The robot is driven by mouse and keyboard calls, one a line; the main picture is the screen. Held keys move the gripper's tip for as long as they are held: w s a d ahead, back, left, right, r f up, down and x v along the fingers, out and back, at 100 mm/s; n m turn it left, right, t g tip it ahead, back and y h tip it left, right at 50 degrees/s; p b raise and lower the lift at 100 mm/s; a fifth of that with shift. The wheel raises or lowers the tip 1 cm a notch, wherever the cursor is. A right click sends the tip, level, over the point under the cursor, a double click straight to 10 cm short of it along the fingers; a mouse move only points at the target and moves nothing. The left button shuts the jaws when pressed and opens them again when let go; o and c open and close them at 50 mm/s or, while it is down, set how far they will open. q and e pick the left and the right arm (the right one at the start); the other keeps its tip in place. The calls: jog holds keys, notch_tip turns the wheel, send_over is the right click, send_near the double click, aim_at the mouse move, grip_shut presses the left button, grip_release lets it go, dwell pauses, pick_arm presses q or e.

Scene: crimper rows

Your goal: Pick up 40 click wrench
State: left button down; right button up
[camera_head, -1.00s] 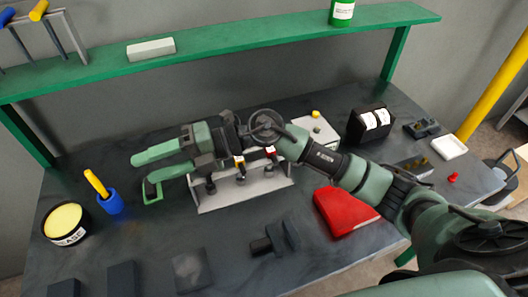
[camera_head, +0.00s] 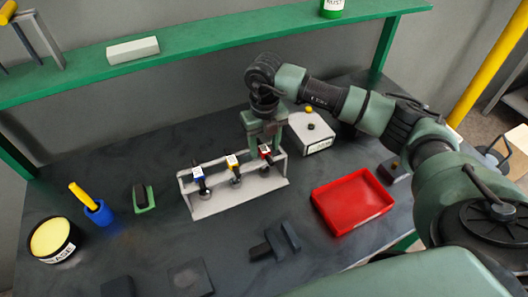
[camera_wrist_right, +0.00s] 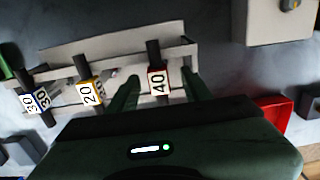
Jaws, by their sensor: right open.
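The 40 click wrench (camera_wrist_right: 158,82) has a red-edged label marked 40 and stands upright in the grey rack (camera_head: 240,203), at the rack's right end. It also shows in the head view (camera_head: 265,152). My right gripper (camera_wrist_right: 160,92) is open, with one finger on each side of the 40 wrench and a gap to it on both sides. In the head view the right gripper (camera_head: 263,140) points down over the rack's right end and partly hides the wrench. My left gripper is not in view.
The yellow-labelled 20 wrench (camera_wrist_right: 89,93) and blue-labelled 30 wrench (camera_wrist_right: 37,102) stand left of it in the rack. A white box (camera_head: 312,133) stands close behind right. A red tray (camera_head: 352,202) lies to the right, a grease tub (camera_head: 53,240) far left.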

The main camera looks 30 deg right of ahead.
jog(key=shift+f, duration=1.3)
grip_shut()
jog(key=shift+r, duration=0.2)
